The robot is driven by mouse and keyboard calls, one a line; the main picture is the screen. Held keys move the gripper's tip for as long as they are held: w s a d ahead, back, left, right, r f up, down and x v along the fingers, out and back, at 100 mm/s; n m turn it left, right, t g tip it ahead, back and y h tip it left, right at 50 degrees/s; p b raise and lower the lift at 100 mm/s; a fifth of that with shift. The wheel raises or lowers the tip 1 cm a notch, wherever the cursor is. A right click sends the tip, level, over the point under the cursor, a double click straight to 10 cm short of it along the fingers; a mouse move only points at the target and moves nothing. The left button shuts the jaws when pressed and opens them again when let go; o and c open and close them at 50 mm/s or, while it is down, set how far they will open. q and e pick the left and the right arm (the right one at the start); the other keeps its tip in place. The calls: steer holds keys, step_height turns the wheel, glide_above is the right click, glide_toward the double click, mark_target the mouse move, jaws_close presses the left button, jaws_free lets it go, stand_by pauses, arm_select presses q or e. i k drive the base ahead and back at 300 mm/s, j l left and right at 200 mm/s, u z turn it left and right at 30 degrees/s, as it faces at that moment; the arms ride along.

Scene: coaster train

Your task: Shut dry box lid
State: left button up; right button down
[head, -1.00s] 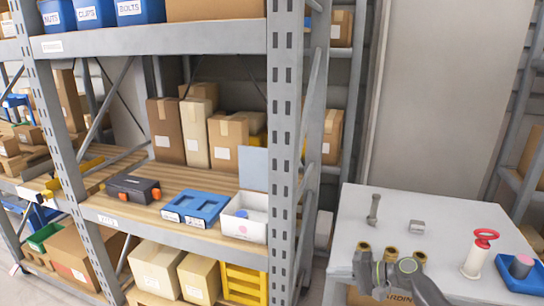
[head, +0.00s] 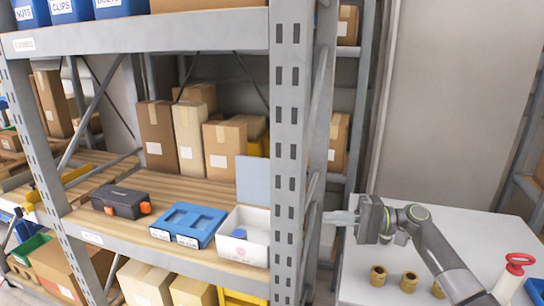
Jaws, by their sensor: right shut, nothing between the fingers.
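The white dry box (head: 257,251) stands on the wooden shelf, right beside the thick grey post. Its pale blue-grey lid (head: 252,181) stands upright at the back, so the box is open. A blue-topped item (head: 238,234) shows inside; the box's right edge is close to the post, which may hide part of it. My right gripper (head: 338,217) is to the right of the post, above the white table's left edge, with its fingers pointing left. It is shut and empty, apart from the box and lid. My left gripper is not in view.
The grey shelf post (head: 288,150) stands between my right gripper and the box. A blue tray (head: 188,224) and a black case (head: 120,201) sit left of the box, cartons (head: 225,150) behind. The white table (head: 460,235) carries several brass fittings (head: 409,281) and a red-handled item (head: 520,262).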

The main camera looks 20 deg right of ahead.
mark_target(253, 173)
steer(key=i+l, duration=0.15)
steer(key=i, duration=0.4)
steer(key=i+l, duration=0.15)
steer(key=i, duration=0.4)
